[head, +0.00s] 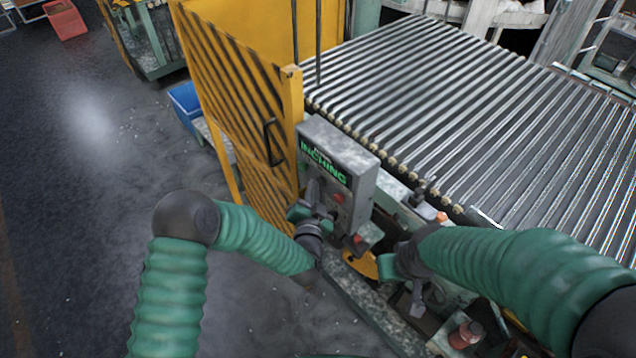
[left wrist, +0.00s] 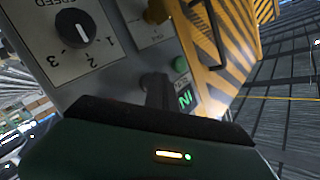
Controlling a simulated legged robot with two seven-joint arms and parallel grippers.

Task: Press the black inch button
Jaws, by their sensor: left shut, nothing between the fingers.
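The grey control box (head: 350,152) with a green INCHING label (head: 323,162) stands beside the yellow gate in the head view. My left gripper (head: 314,192) is shut and empty, up against or just in front of the panel below the label; contact cannot be told. In the left wrist view its dark fingers (left wrist: 156,92) point at the panel near a green button (left wrist: 180,64) and part of a green label (left wrist: 185,98). I cannot make out the black inch button; the gripper may hide it. My right gripper (head: 398,270) is lower right of the box, its jaws unclear.
A speed dial (left wrist: 72,29) is on the panel. A red button (head: 338,198) is on the box's lower front. The yellow striped gate (head: 235,105) stands left of the box, and the roller conveyor (head: 470,110) lies behind and right. Open floor (head: 90,150) is at left.

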